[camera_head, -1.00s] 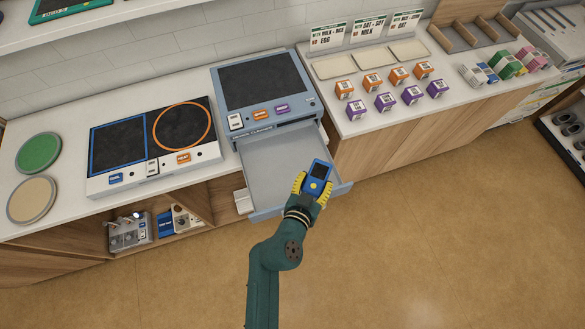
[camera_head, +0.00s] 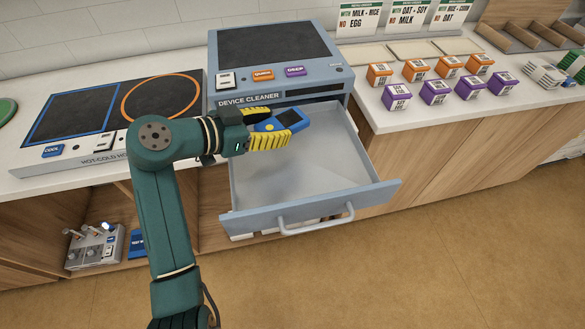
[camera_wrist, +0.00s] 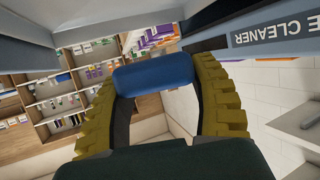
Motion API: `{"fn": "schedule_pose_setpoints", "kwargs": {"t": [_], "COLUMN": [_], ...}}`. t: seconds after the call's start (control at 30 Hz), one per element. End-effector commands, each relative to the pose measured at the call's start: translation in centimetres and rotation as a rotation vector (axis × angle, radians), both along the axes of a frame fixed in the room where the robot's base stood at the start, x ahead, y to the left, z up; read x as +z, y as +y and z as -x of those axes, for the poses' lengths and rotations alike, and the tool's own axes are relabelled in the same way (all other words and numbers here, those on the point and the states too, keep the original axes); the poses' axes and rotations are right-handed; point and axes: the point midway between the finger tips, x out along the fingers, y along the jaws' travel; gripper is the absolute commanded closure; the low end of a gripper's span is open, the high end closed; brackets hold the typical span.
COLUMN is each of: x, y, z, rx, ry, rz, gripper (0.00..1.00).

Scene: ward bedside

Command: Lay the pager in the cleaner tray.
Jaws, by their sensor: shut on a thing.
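In the wrist view the pager (camera_wrist: 152,76) shows as a blue block between the two fingers. The cleaner tray (camera_head: 335,193) is the pulled-out grey drawer of the device cleaner (camera_head: 275,60). The pager is over the back left part of the tray, close below the cleaner's front. I cannot tell how high it is above the tray floor. The visible tray floor is bare.
The hot-cold unit (camera_head: 120,115) stands left of the cleaner. Several orange and purple boxes (camera_head: 435,92) stand on the counter at right. The drawer handle (camera_head: 315,218) sticks out in front. An open shelf below holds a small grey device (camera_head: 95,247).

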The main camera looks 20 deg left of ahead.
Motion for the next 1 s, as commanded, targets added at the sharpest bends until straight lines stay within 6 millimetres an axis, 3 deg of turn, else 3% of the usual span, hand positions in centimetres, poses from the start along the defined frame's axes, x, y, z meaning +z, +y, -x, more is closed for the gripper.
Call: {"fn": "schedule_pose_setpoints", "kwargs": {"t": [0.5,0.87,0.9,1.0], "x": [-9.3,-10.0,-10.1,-10.0], "y": [-0.1,0.0,-0.1,-0.1], "z": [0.0,0.0,0.0,0.0], "rx": [-0.001,0.000,-0.001,-0.001], "ry": [0.002,0.001,0.001,0.002], "rz": [0.004,0.002,0.002,0.002], "gripper": [0.79,0.79,0.38,0.19]}}
